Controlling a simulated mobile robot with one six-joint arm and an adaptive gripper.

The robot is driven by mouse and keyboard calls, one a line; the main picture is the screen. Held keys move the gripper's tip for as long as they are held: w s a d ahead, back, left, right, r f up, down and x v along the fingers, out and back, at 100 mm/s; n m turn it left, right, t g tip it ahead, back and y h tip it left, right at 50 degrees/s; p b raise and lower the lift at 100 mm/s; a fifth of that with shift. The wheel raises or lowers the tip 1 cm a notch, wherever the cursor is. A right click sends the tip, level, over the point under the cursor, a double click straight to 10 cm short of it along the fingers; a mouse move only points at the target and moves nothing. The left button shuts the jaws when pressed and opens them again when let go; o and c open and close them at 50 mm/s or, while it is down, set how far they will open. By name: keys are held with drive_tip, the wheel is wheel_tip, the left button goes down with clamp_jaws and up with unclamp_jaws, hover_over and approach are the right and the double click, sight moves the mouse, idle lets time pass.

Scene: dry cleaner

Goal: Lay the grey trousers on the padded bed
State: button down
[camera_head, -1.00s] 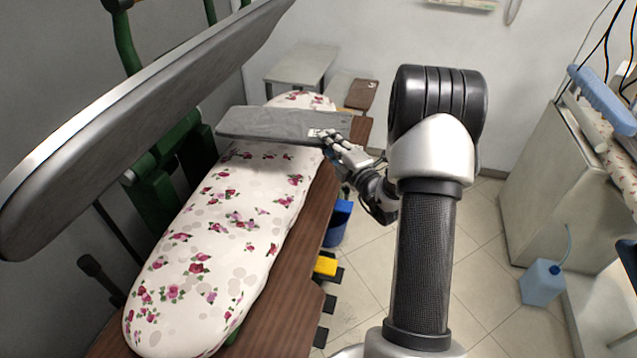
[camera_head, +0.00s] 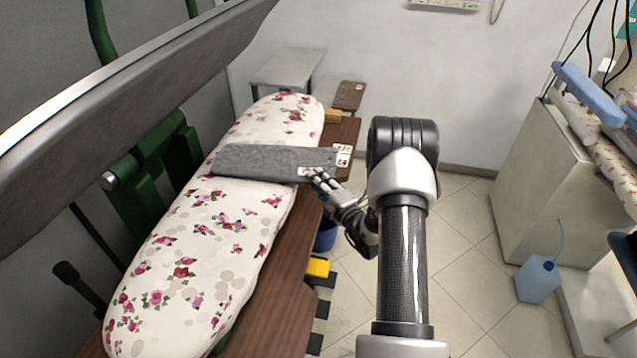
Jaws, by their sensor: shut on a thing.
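The grey trousers (camera_head: 262,162) are folded into a long flat strip lying crosswise over the padded bed (camera_head: 190,262), which has a white cover with pink roses. Their right end, with pale tags, reaches past the bed's right edge. My gripper (camera_head: 308,173) is shut on the trousers near this right end. The trousers look level and very close to the cover; I cannot tell whether they touch it along their whole length. My fingers hide a small part of their near edge.
The large press head (camera_head: 130,110) is raised over the bed's left side. A brown wooden board (camera_head: 262,318) runs along the bed's right. A yellow pedal (camera_head: 317,267) and blue bucket (camera_head: 327,235) are below. A blue jug (camera_head: 538,279) stands on the floor at right.

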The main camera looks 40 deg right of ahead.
drive_tip(key=c, duration=1.5)
unclamp_jaws()
